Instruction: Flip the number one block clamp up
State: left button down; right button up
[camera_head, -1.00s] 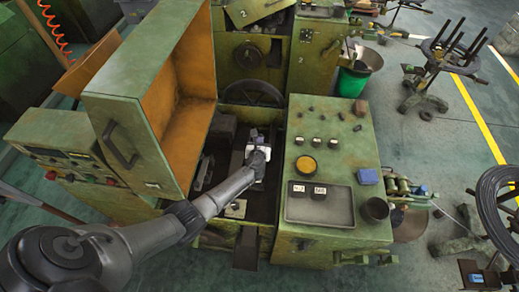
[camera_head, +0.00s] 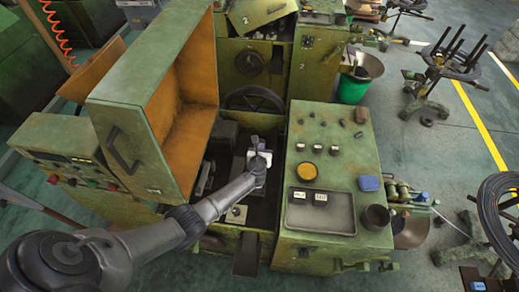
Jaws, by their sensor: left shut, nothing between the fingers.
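My left gripper (camera_head: 256,145) is shut and empty. My right gripper is out of view.
The machine's raised cover (camera_head: 120,120) stands open left of my forearm. A black handwheel (camera_head: 254,98) stands behind the well.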

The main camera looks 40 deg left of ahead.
pick_arm(q)
jog(key=s+d+r+p, duration=0.4)
jog(key=s+d+r, duration=0.1)
jog(key=s+r, duration=0.2)
jog(key=shift+r+p, duration=0.3)
jog(key=shift+r, duration=0.55)
